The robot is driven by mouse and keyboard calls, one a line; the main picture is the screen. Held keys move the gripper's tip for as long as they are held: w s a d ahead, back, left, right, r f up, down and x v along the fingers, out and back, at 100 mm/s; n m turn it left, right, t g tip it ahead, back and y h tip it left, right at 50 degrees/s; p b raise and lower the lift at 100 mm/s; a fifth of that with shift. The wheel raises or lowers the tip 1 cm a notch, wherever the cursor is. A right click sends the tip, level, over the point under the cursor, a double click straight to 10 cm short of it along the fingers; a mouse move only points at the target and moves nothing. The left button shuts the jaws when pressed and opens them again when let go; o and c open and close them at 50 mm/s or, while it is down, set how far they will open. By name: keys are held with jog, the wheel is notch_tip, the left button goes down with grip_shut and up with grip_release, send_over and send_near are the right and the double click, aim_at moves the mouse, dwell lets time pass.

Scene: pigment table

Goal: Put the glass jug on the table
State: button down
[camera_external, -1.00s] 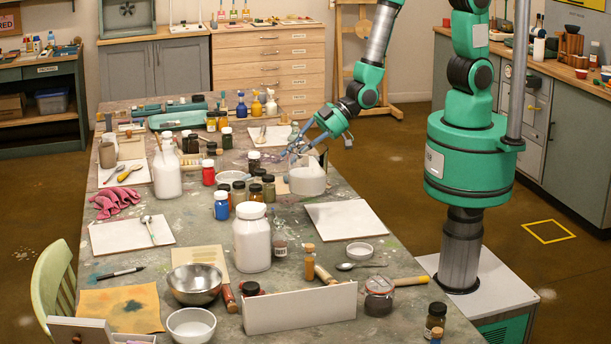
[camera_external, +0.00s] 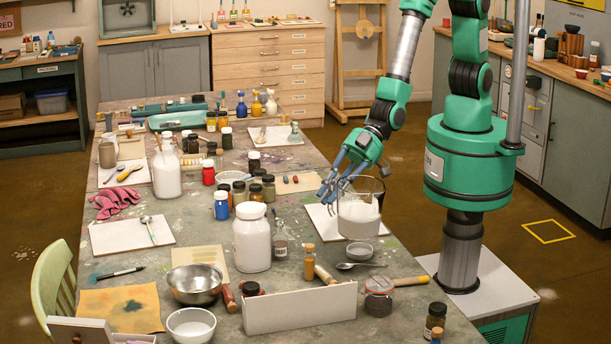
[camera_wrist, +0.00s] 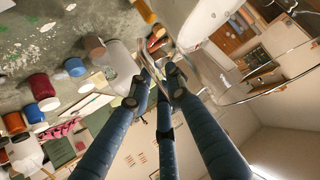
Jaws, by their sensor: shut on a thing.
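The glass jug (camera_external: 360,217) is clear with white contents in it. It shows in the external view at the right edge of the table (camera_external: 300,265), over a white board (camera_external: 322,222) and just behind a small white dish (camera_external: 360,252). My gripper (camera_external: 345,187) is shut on the jug's left upper side. The jug looks raised, but its exact height over the table is hard to tell. In the wrist view my blue fingers (camera_wrist: 162,85) close at the jug's wall, and the jug (camera_wrist: 250,65) fills the upper right.
A large white jar (camera_external: 252,240) stands to the left. Bare tabletop shows around the right edge near the board.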

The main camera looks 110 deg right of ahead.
jog(key=s+a+n+g+y, duration=0.1)
jog(key=s+a, duration=0.4)
jog(key=a, duration=0.5)
jog(key=s+a+n+g+y, duration=0.15)
jog(key=s+a, duration=0.25)
jog(key=a, duration=0.6)
jog(key=shift+t, duration=0.45)
jog(key=shift+s+d+f+b, duration=0.1)
jog(key=shift+d+f+b, duration=0.1)
jog(key=shift+f, duration=0.9)
jog(key=shift+d+f+b, duration=0.1)
jog(key=shift+f+b, duration=0.1)
jog(key=shift+f, duration=0.9)
jog(key=shift+a, duration=0.1)
jog(key=shift+f, duration=0.25)
